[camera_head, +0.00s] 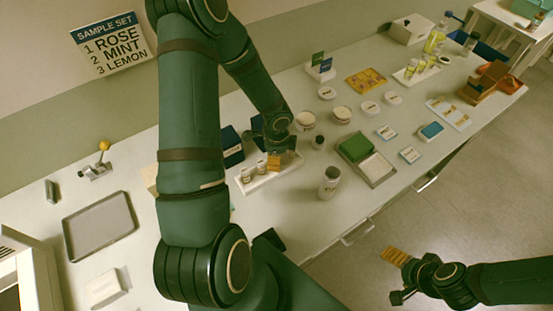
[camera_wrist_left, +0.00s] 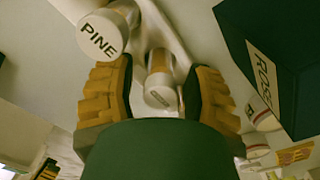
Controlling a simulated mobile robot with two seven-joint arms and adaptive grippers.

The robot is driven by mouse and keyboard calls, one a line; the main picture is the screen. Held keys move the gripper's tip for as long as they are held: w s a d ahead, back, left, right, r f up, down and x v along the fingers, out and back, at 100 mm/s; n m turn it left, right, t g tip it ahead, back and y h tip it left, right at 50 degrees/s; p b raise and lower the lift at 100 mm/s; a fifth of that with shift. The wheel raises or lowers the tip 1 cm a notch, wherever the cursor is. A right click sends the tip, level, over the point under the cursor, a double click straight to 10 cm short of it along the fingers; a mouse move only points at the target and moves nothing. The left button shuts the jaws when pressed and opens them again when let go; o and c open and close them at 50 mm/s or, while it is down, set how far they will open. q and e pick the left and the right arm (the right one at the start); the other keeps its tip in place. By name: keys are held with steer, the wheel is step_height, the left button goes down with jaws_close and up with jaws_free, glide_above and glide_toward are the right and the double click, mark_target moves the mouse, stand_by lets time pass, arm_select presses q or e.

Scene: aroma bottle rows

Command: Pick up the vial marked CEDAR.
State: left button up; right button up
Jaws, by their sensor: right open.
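My left gripper (camera_head: 276,158) is over the far end of a white rack (camera_head: 269,181) in the head view. In the left wrist view its orange-padded fingers (camera_wrist_left: 160,98) are apart, with one capped vial (camera_wrist_left: 159,78) between them and gaps beside it. The mark on that cap is too blurred to read. A vial marked PINE (camera_wrist_left: 103,36) stands beside it, to the left. The head view shows two vials (camera_head: 246,175) in the rack's near part; no CEDAR mark is readable. My right gripper (camera_head: 399,277) is open and empty over the floor, off the table.
A dark blue box (camera_head: 232,148) stands behind the rack; a dark box marked ROSE (camera_wrist_left: 264,75) shows in the wrist view. A grey tray (camera_head: 100,226) lies left.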

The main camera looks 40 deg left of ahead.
arm_select(q)
jaws_close()
